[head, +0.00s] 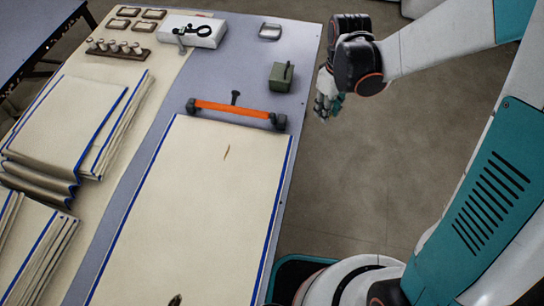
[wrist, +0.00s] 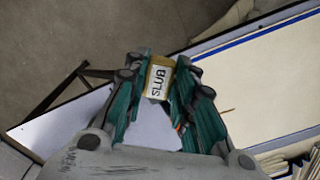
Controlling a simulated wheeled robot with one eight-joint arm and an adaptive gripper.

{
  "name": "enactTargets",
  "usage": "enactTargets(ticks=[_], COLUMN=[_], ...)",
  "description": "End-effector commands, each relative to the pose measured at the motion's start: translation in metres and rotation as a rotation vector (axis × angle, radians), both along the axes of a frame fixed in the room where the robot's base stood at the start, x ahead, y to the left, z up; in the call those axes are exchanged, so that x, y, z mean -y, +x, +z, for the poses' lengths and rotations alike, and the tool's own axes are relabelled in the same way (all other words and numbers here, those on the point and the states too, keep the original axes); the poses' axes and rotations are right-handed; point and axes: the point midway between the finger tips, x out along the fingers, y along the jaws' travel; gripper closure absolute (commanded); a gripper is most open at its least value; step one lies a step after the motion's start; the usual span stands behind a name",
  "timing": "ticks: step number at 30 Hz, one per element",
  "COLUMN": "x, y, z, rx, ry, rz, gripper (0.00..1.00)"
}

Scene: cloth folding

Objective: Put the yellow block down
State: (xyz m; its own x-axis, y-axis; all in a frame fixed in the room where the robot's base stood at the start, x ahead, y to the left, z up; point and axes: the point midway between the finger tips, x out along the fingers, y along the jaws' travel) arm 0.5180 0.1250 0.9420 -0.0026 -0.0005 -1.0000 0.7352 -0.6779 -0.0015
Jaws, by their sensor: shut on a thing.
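The yellow block (wrist: 158,78) carries a white label reading "SLUB" in the wrist view. My gripper (wrist: 161,68) is shut on it, with the block between the teal fingertips. In the head view my gripper (head: 328,106) hangs over the floor, just right of the table's right edge. The block cannot be made out in the head view.
The table (head: 225,80) bears a blue-edged cloth (head: 200,220) with a small brown mark and an orange bar (head: 232,108) across its far end. Folded cloths (head: 65,125) lie left.

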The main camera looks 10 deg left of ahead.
Motion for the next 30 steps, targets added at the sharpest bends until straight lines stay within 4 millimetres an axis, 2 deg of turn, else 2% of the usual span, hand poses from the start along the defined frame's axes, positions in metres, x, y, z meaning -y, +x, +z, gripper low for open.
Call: enactTargets(ticks=[1, 6, 9, 12, 16, 19, 30], x=[-0.025, -0.088, -0.113, -0.129, -0.138, -0.14, -0.139], y=[-0.01, -0.041, -0.057, -0.068, -0.076, -0.077, -0.075], z=[0.002, 0.011, 0.015, 0.018, 0.016, 0.001, -0.091], rx=[0.0, -0.001, -0.001, -0.001, -0.001, -0.001, -0.001], ry=[0.0, 0.001, 0.001, 0.002, 0.002, 0.002, 0.003], rz=[0.149, 0.621, 0.827, 0.966, 1.052, 1.067, 1.061], gripper=[0.92, 0.92, 0.92, 0.92, 0.92, 0.92, 0.92])
